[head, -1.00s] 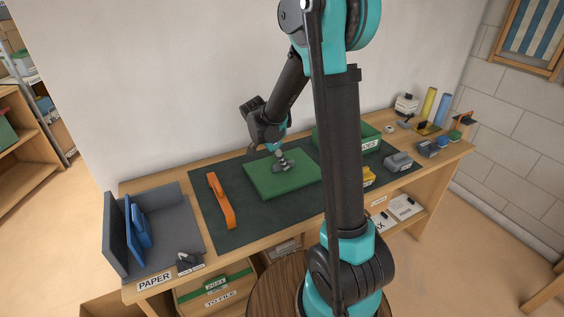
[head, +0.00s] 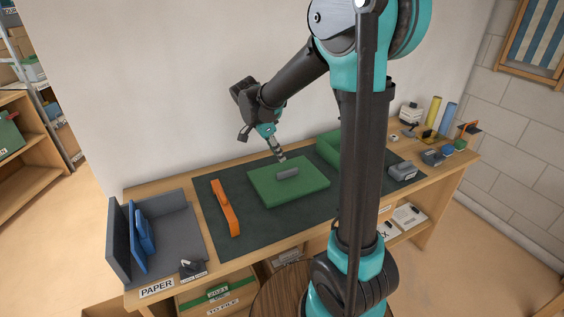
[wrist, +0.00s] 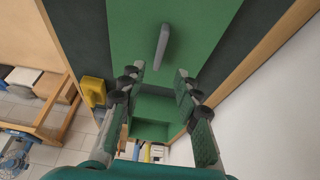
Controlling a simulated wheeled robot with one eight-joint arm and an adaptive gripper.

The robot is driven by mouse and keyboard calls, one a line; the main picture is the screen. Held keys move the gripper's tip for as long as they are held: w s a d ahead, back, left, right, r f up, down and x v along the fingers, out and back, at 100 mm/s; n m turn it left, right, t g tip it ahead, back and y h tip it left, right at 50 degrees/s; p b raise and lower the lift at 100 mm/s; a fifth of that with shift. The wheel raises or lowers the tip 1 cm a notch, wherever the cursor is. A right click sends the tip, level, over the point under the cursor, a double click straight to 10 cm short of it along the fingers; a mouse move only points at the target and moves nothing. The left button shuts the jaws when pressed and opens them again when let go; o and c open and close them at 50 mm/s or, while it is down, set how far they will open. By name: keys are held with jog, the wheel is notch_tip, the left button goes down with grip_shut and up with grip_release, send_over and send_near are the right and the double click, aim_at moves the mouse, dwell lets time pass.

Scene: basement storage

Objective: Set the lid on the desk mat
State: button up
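The green lid (head: 262,189) lies flat on the dark desk mat (head: 212,209), with its grey bar handle (head: 287,172) on top. In the wrist view the lid (wrist: 200,30) and its handle (wrist: 162,46) show ahead of the fingers. My gripper (head: 279,153) is just behind and above the lid, apart from the handle. In the wrist view my gripper (wrist: 160,75) has its two fingers spread wide with nothing between them.
A green box (head: 328,148) stands at the right of the mat, partly behind my arm. An orange strip-like object (head: 225,208) lies left of the lid. A grey tray (head: 180,222) with blue upright pieces is at the left. A grey item (head: 402,170) sits at right.

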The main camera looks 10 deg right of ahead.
jog(key=s+d+f+n+t+y, duration=0.1)
jog(key=s+d+f+n, duration=0.1)
jog(key=s, duration=0.5)
jog(key=s+d+f+n+t+y, duration=0.1)
jog(key=s+d+f+n, duration=0.2)
jog(key=s+n, duration=0.4)
jog(key=s+d+f+n+y, duration=0.2)
jog(key=s+d+f+n, duration=0.1)
jog(key=s+n, duration=0.2)
jog(key=shift+s+d+f+t, duration=0.1)
jog(key=shift+s+f+t, duration=0.1)
jog(key=shift+s, duration=0.4)
jog(key=shift+s+f+t, duration=0.2)
jog(key=shift+s, duration=0.35)
